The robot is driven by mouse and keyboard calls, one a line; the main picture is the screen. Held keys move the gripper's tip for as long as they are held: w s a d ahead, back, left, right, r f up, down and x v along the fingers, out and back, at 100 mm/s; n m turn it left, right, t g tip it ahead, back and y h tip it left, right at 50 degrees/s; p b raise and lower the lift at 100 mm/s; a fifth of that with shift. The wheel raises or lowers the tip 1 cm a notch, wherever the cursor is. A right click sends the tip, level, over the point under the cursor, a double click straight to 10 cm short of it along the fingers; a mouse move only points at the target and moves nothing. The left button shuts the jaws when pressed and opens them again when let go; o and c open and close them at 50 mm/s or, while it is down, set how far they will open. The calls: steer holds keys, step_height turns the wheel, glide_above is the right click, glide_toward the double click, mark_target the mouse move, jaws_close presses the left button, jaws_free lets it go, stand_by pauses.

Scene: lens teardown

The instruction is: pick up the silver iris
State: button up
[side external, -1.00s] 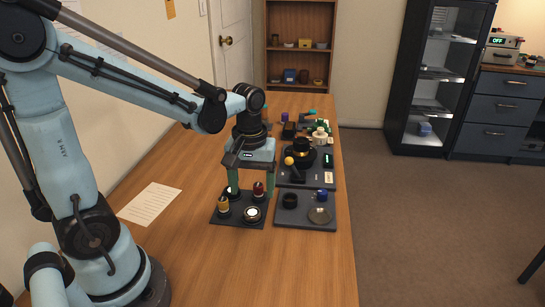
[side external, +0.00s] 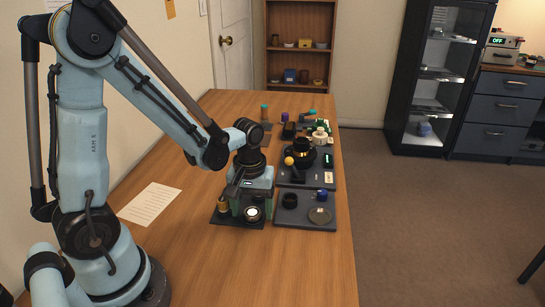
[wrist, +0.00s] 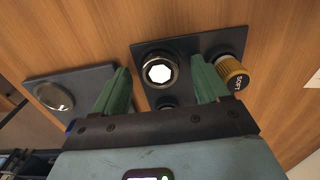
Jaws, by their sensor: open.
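The silver iris appears to be the round ring with a bright eight-sided opening (wrist: 160,70), lying on a dark tray (side external: 228,222); it also shows in the side view (side external: 252,213). My gripper (wrist: 159,64) is open, its two green fingers on either side of the ring in the wrist view. No contact is visible. In the side view my gripper (side external: 250,203) is low over this tray. A gold cylinder marked SOFT (wrist: 233,74) stands just outside one finger. Another dark round part (wrist: 168,102) is partly hidden by my gripper.
A second dark tray (side external: 290,222) to the right holds a silvery disc (side external: 320,215), a black ring (side external: 290,201) and a blue part (side external: 322,195). A larger board with a black device (side external: 300,157) lies behind. Paper (side external: 150,203) lies on open table at left.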

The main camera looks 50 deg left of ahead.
steer(key=c, duration=1.1)
steer(key=shift+r, duration=0.2)
